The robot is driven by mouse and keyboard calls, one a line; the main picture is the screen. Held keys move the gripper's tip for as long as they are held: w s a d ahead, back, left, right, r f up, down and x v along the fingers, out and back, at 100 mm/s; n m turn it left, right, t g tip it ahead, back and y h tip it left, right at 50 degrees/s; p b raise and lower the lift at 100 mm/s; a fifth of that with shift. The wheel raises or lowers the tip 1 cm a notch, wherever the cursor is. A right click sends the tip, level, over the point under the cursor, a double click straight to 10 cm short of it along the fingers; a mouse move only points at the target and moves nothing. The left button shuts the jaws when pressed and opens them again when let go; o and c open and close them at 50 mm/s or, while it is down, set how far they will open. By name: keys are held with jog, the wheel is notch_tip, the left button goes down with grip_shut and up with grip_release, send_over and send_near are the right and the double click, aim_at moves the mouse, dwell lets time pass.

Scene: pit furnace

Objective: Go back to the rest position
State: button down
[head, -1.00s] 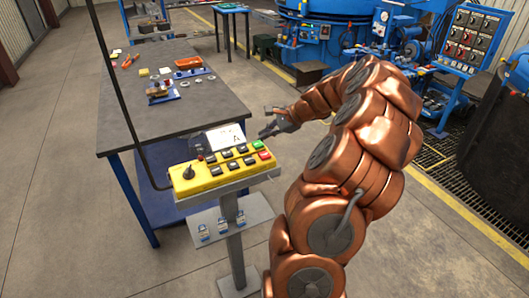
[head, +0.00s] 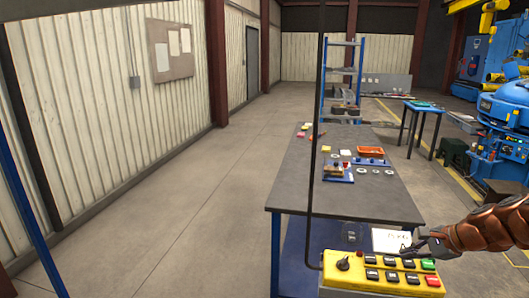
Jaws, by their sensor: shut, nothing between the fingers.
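My gripper (head: 412,247) is small and dark grey at the end of my copper-coloured arm, low at the right of the head view. It looks shut and holds nothing that I can see. It shows just above the yellow button panel (head: 336,277), in front of a white sheet (head: 390,238) at the panel's back. I cannot tell whether it touches either one. Most of my arm is cut off by the right edge.
A grey-topped table (head: 300,190) behind the panel holds an orange tray (head: 370,151) and small parts. A blue side table (head: 424,108) and blue machinery (head: 505,105) stand at the right. Open floor (head: 180,210) lies at the left, beside a corrugated wall (head: 110,110).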

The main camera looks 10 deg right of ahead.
jog(key=s+a+r+n+g, duration=0.1)
jog(key=s+a+n+g, duration=0.3)
jog(key=a, duration=0.8)
jog(key=s+a+r+n+g, duration=0.1)
jog(key=s+a+n, duration=0.5)
jog(key=a, duration=0.5)
jog(key=s+a+f+n+g+h, duration=0.1)
jog(key=s+n, duration=0.3)
jog(key=s, duration=0.6)
jog(key=s+a+f+n+g+h, duration=0.2)
jog(key=s+a+n+h, duration=0.1)
jog(key=s, duration=0.8)
jog(key=shift+n+g+h, duration=0.3)
jog(key=shift+n+h, duration=0.1)
jog(key=shift+n, duration=0.4)
jog(key=shift+d, duration=0.1)
